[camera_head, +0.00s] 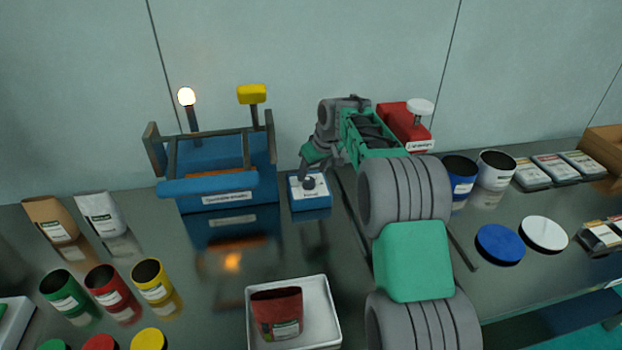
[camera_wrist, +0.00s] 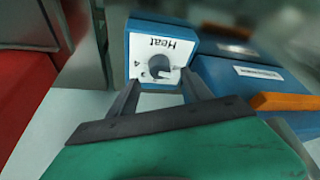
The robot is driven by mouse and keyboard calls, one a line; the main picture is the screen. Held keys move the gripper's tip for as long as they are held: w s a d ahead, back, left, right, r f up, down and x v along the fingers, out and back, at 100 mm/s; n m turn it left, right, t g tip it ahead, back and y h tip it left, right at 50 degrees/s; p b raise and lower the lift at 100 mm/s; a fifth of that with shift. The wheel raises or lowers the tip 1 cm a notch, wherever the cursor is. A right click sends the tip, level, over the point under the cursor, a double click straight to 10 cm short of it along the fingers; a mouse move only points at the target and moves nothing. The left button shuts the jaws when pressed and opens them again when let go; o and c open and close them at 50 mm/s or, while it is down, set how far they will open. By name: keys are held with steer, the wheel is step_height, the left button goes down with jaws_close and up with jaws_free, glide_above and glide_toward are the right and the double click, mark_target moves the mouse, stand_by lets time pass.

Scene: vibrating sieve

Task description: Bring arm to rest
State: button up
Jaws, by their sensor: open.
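My arm reaches over the bench in the head view, and my gripper (camera_head: 309,174) points down at the blue heat control box (camera_head: 310,200). In the wrist view my gripper (camera_wrist: 161,80) is open, with one dark finger on each side of the box's grey knob (camera_wrist: 160,67). The fingers are very close to the knob; I cannot tell whether they touch it. The white face reads "Heat" upside down, with a few numbers partly visible.
The blue sieve machine (camera_head: 225,178) stands just left of the box, and a red device (camera_head: 405,125) stands behind my arm. A white tray (camera_head: 327,295) holds a dark red container (camera_head: 277,312) in front. Cups (camera_head: 457,175), lids (camera_head: 500,244) and packets line the right.

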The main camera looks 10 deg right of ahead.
steer(key=shift+v, duration=1.6)
steer(key=shift+s, duration=0.1)
